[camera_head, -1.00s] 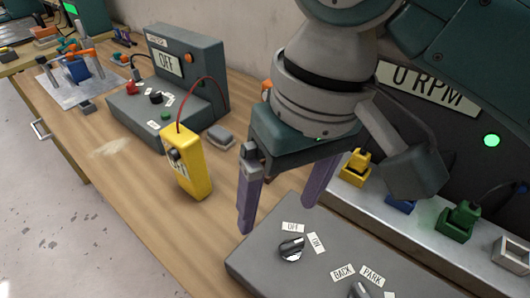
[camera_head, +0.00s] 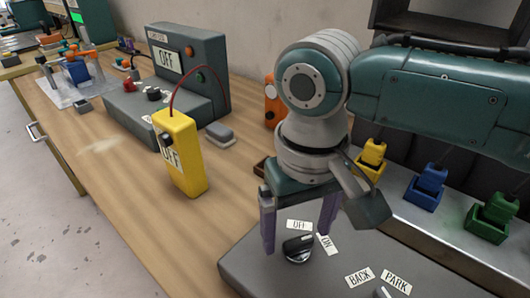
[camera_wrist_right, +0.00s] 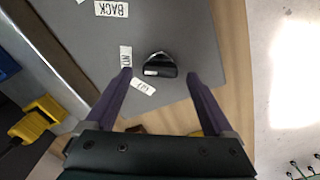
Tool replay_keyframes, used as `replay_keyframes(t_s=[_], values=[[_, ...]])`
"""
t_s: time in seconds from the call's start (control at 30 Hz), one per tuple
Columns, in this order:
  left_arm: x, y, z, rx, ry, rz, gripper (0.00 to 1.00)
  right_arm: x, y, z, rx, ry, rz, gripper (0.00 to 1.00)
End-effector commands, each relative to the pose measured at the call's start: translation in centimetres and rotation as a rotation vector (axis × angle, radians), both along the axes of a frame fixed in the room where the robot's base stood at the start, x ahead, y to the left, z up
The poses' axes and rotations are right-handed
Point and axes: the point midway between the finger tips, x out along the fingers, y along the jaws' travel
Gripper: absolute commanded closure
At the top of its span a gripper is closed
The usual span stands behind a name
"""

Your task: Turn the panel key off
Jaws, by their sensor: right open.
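The panel key is a dark round knob (camera_head: 298,248) with a raised grip, on a sloping grey panel (camera_head: 250,270) at the bottom of the head view. An OFF label (camera_head: 299,225) and an ON label (camera_head: 327,244) sit beside it. The key also shows in the right wrist view (camera_wrist_right: 160,66); which label its pale mark points at is hard to tell. My right gripper (camera_head: 298,241) is open, with one purple finger on each side of the key. In the wrist view the fingertips (camera_wrist_right: 158,75) stand clear of the key's sides. My left gripper is not in view.
BACK (camera_head: 360,276) and PARK (camera_head: 397,282) labels lie right of the key, with another control at the bottom edge. A yellow handheld box (camera_head: 182,155) with a red wire stands left. Yellow, blue (camera_head: 426,187) and green (camera_head: 492,218) plugs line the tray behind.

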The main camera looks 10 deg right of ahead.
Motion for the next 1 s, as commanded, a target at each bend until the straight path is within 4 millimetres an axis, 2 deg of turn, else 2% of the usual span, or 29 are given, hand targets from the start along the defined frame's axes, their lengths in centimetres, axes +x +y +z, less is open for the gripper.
replay_keyframes(t_s=[0.33,1.0], values=[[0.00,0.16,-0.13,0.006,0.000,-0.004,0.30,0.02,0.00,-0.56,0.000,-0.001,0.001,0.12],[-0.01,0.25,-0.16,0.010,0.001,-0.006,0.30,0.02,-0.02,-0.53,0.000,-0.001,0.001,0.88]])
